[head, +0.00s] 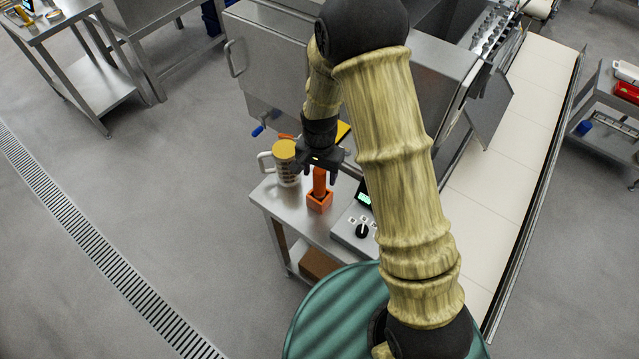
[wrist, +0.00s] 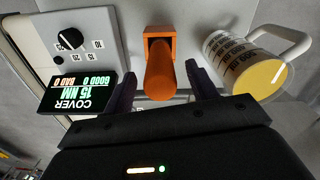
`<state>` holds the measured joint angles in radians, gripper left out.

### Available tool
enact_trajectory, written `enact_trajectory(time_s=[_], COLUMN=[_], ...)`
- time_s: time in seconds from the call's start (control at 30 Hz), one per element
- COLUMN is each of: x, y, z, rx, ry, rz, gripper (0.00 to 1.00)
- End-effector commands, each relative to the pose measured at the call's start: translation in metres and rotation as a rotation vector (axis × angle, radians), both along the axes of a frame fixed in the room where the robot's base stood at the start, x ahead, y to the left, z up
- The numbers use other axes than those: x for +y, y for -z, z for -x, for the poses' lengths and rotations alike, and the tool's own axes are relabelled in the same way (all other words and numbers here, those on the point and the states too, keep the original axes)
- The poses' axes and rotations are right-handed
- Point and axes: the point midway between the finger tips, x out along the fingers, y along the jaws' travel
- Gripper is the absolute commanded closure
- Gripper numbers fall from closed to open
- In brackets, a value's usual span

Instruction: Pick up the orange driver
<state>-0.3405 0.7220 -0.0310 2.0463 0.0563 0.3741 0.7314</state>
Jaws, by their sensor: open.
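The orange driver (head: 319,182) stands upright in a small orange square holder (head: 320,202) on a steel side table. In the wrist view the driver (wrist: 160,78) points toward the camera, with its holder (wrist: 159,40) behind it. My gripper (head: 320,165) is just above the driver in the head view. In the wrist view my gripper (wrist: 162,88) is open, with one dark finger on each side of the driver's handle. Gaps show between the handle and both fingers, so I see no contact.
A mug with a yellow top (head: 285,163) stands left of the driver; it is close to one finger in the wrist view (wrist: 255,65). A grey tester box with a knob (head: 357,228) and a display (wrist: 78,92) stands on the other side. The steel table (head: 275,205) has little free room.

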Motion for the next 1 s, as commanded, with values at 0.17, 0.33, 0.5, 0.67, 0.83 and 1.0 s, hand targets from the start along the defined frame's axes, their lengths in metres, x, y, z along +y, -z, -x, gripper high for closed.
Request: enact_trajectory(time_s=[0.17,0.33,0.5,0.67,0.83,1.0], x=[0.0,0.001,0.001,0.001,0.001,0.001], y=[0.02,0.03,0.03,0.03,0.03,0.03], z=[0.002,0.001,0.001,0.001,0.001,0.001], rx=[0.003,0.0,0.0,0.0,0.0,0.0], ry=[0.0,0.0,0.0,0.0,0.0,0.0], rz=[0.002,0.0,-0.001,0.0,0.0,0.0], gripper=[0.42,0.42,0.42,0.42,0.42,0.74])
